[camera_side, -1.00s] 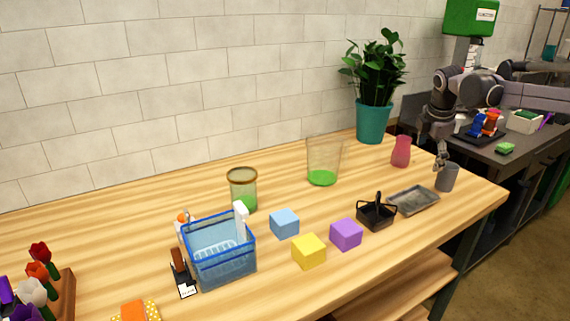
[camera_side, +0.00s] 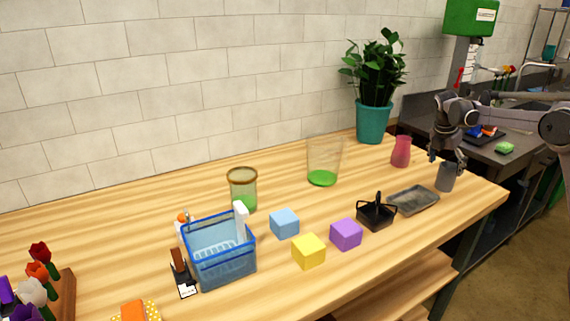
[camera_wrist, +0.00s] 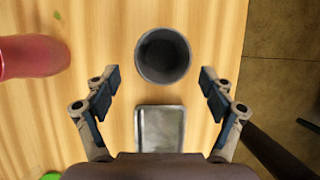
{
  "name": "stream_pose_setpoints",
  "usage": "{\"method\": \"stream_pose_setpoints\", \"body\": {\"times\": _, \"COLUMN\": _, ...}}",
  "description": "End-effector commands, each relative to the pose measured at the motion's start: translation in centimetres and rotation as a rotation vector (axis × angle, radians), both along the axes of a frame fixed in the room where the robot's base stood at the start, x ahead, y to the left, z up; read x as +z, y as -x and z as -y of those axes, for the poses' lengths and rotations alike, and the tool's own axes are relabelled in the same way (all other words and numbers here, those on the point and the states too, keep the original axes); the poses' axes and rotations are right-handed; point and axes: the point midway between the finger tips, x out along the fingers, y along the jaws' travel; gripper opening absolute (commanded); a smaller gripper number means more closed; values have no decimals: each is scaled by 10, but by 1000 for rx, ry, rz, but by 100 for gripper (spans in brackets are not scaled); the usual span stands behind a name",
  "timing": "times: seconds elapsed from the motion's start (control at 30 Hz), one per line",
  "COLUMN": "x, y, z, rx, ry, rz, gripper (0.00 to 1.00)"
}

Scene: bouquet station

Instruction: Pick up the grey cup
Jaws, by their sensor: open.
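The grey cup (camera_side: 446,178) stands upright near the right end of the wooden table in the side view. In the wrist view the grey cup (camera_wrist: 163,56) shows from above, with its dark opening facing the camera. My gripper (camera_side: 448,160) is just above and around the cup's top in the side view; whether it touches cannot be told. In the wrist view my gripper (camera_wrist: 160,88) is open, with one finger on each side and the cup a little ahead, between the finger lines. Nothing is held.
A grey metal tray (camera_side: 414,200) lies next to the cup, and a pink vase (camera_side: 401,152) stands behind left. A black basket (camera_side: 376,213) is farther left. The table's right edge is close to the cup, as the wrist view's floor (camera_wrist: 285,60) shows.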

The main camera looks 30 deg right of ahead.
Motion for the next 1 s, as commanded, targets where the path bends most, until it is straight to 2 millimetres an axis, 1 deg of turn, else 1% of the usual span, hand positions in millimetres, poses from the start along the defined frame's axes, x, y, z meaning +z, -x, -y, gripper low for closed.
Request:
{"method": "stream_pose_setpoints", "body": {"times": 0.17, "x": -12, "y": 1, "z": 7, "rx": -1, "ry": 0, "rz": 0, "gripper": 83}}
{"method": "stream_pose_setpoints", "body": {"times": 0.3, "x": -29, "y": 3, "z": 17, "rx": -1, "ry": -1, "rz": 0, "gripper": 83}}
{"method": "stream_pose_setpoints", "body": {"times": 0.43, "x": -43, "y": 3, "z": 23, "rx": -1, "ry": -1, "rz": 1, "gripper": 83}}
{"method": "stream_pose_setpoints", "body": {"times": 0.57, "x": -48, "y": 3, "z": 25, "rx": 1, "ry": -1, "rz": 2, "gripper": 83}}
{"method": "stream_pose_setpoints", "body": {"times": 0.77, "x": -48, "y": 3, "z": 25, "rx": 1, "ry": 0, "rz": 2, "gripper": 83}}
{"method": "stream_pose_setpoints", "body": {"times": 0.8, "x": -48, "y": 3, "z": 25, "rx": 1, "ry": 0, "rz": 2, "gripper": 71}}
{"method": "stream_pose_setpoints", "body": {"times": 0.87, "x": -48, "y": 3, "z": 25, "rx": 1, "ry": 0, "rz": 2, "gripper": 54}}
{"method": "stream_pose_setpoints", "body": {"times": 0.9, "x": -48, "y": 3, "z": 25, "rx": 1, "ry": 0, "rz": 2, "gripper": 42}}
{"method": "stream_pose_setpoints", "body": {"times": 0.97, "x": -48, "y": 3, "z": 25, "rx": 1, "ry": 0, "rz": 2, "gripper": 25}}
{"method": "stream_pose_setpoints", "body": {"times": 1.0, "x": -48, "y": 3, "z": 25, "rx": 1, "ry": 0, "rz": 2, "gripper": 19}}
